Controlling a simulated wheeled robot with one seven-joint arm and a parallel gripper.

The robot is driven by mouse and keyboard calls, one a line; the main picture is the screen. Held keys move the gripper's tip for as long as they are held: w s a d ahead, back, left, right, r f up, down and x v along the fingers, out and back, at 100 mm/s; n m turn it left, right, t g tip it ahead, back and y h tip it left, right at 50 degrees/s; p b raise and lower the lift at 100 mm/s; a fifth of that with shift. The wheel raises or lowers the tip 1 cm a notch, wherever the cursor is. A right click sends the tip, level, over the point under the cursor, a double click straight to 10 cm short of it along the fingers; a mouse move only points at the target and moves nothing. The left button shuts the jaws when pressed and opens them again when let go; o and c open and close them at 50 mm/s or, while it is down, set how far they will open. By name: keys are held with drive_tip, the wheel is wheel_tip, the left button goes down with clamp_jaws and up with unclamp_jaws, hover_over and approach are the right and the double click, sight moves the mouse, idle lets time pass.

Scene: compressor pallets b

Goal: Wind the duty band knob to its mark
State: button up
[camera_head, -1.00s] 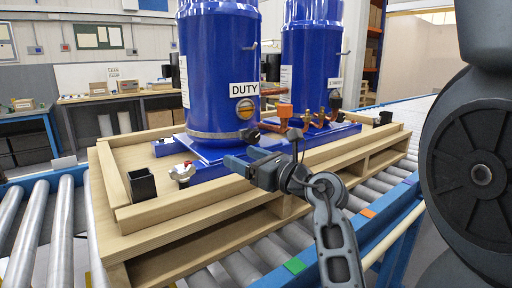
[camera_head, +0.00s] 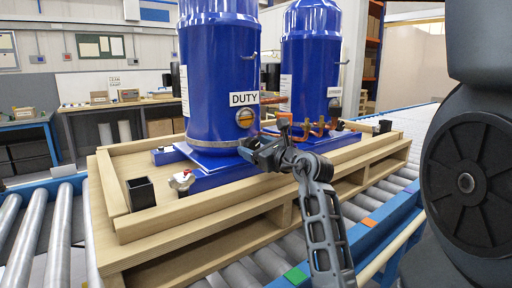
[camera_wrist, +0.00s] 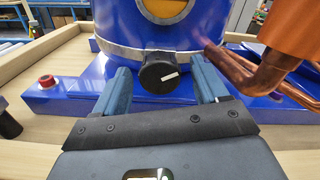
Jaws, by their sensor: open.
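The duty band knob (camera_wrist: 159,76) is a round black knob with a white pointer line, on the metal band low on the blue DUTY compressor (camera_head: 216,75). In the wrist view its pointer line tilts slightly up to the right. My gripper (camera_wrist: 162,86) is open, with one blue finger on each side of the knob; I cannot tell whether either finger touches it. In the head view my gripper (camera_head: 254,152) is at the base of the DUTY compressor and hides the knob. No mark for the knob can be made out.
Copper pipes (camera_wrist: 258,75) and an orange part (camera_wrist: 295,25) are close to the right finger. A red-topped fitting (camera_wrist: 47,81) is at the left. A second blue compressor (camera_head: 308,70) stands behind on the wooden pallet (camera_head: 170,217), which rests on rollers.

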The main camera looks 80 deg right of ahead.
drive_tip(key=shift+c, duration=0.3)
drive_tip(key=c, duration=1)
drive_tip(key=shift+r+p, duration=0.1)
drive_tip(key=shift+p, duration=0.4)
